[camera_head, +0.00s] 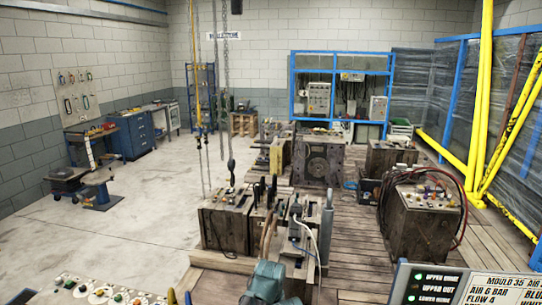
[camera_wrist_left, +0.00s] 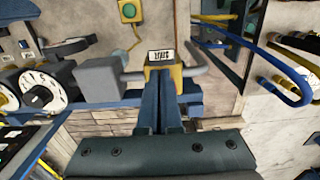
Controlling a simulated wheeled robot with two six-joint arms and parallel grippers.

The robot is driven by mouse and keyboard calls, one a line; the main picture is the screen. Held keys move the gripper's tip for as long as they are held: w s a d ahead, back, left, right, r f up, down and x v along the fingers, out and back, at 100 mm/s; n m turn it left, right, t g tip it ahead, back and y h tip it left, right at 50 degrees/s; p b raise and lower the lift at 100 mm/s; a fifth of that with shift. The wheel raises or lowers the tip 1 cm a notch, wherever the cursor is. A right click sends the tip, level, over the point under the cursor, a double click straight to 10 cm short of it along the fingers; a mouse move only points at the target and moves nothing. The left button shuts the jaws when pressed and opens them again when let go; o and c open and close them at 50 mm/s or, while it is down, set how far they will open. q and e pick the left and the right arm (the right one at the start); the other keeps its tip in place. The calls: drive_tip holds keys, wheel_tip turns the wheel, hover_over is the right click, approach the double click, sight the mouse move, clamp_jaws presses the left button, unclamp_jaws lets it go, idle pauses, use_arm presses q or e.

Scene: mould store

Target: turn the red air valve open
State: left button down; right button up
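I see no red valve handle clearly in either view. In the left wrist view a yellow valve body (camera_wrist_left: 163,72) with a white printed label sits on a grey pipe, with a grey block (camera_wrist_left: 100,78) on its left. My left gripper (camera_wrist_left: 171,82) points at this body. Its two blue-grey fingers lie close together, and their tips overlap the body's lower edge in the picture. Whether they touch it, or hide a handle, I cannot tell. A teal part of my arm shows at the bottom of the head view. My right gripper is not in view.
In the wrist view, a round white gauge (camera_wrist_left: 40,92) is on the left and blue hoses (camera_wrist_left: 262,48) on the right. The head view shows a status panel (camera_head: 422,286), a knob board (camera_head: 110,294), mould blocks (camera_head: 225,222) and clear floor (camera_head: 110,225) at left.

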use_arm(q)
drive_tip(key=shift+s, duration=0.3)
wheel_tip(320, 180, up, 6)
drive_tip(key=p, duration=0.6)
